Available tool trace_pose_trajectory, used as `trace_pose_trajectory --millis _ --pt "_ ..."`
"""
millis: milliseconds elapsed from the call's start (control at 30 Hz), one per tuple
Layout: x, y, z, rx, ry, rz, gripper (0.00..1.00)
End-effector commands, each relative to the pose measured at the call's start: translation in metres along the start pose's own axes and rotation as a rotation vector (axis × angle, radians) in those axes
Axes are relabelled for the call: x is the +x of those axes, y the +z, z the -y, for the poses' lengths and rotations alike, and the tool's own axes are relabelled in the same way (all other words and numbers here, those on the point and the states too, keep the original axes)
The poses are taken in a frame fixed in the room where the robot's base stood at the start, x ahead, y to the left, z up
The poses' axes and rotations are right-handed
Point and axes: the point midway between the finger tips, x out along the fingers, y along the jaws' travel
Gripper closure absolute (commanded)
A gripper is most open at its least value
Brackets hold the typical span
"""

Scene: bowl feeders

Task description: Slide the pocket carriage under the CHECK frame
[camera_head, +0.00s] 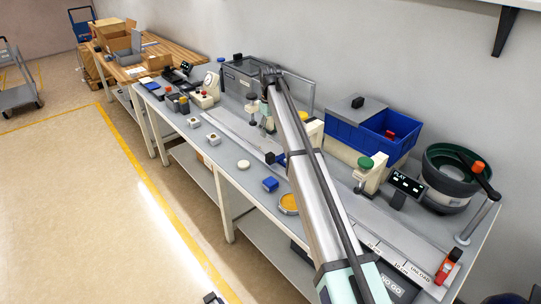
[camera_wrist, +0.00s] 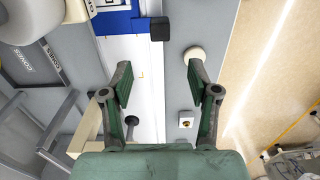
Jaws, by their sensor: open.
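The pocket carriage shows in the wrist view as a blue block (camera_wrist: 113,22) on a white track (camera_wrist: 146,78), with a black square knob (camera_wrist: 160,29) at its side. In the head view its dark-blue end (camera_head: 271,158) shows left of my arm, which hides the rest. My gripper (camera_wrist: 160,86) is open and empty above the track, its fingers apart. The knob lies beyond the fingertips, towards the top of the wrist picture. I cannot read a CHECK label, so I cannot tell which frame is the CHECK one. A cream upright (camera_wrist: 84,132) stands left of the fingers.
A white round button (camera_wrist: 195,53) lies near the right finger, with a small switch box (camera_wrist: 186,119) below it. A grey metal frame (camera_wrist: 50,128) stands at left. Cream stands, including one with a green knob (camera_head: 371,164), a blue bin (camera_head: 362,136) and a bowl feeder (camera_head: 447,188) line the bench.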

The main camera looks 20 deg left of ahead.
Motion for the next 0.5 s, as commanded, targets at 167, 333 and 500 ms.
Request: trace_pose_trajectory --millis 167,333,500 --pt "0.035 0.001 0.001 0.000 -0.001 0.003 0.40" --pt "0.069 0.001 0.001 0.000 -0.001 0.002 0.40" --pt "0.099 0.001 0.000 0.000 0.000 0.002 0.40"
